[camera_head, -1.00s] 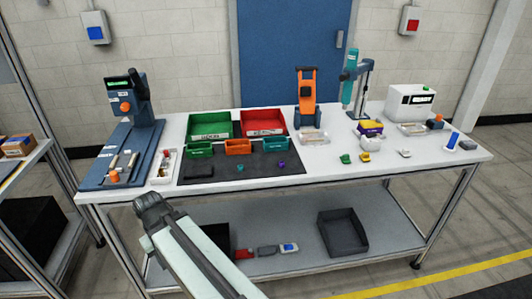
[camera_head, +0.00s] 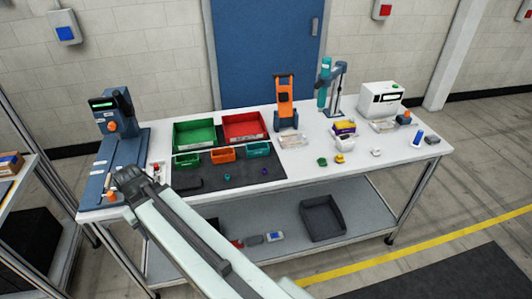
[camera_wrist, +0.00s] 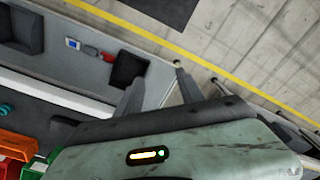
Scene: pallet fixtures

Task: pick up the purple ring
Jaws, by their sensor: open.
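The purple ring (camera_head: 264,171) is a tiny purple shape on the dark mat (camera_head: 213,179) on the workbench, in front of the teal bin. Its hole is too small to make out. A small teal piece (camera_head: 227,177) lies to its left on the mat. My gripper (camera_head: 128,177) shows at the left front of the bench in the head view, well left of the ring. In the wrist view my gripper (camera_wrist: 158,88) has its two fingers apart with nothing between them. I cannot make out the ring in the wrist view.
Green (camera_head: 194,134) and red (camera_head: 243,127) trays stand behind small green, orange and teal bins. A blue press (camera_head: 122,140) stands at the left end. A yellow piece (camera_head: 339,159) and others lie right of the mat. A dark crate (camera_head: 322,218) sits on the lower shelf.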

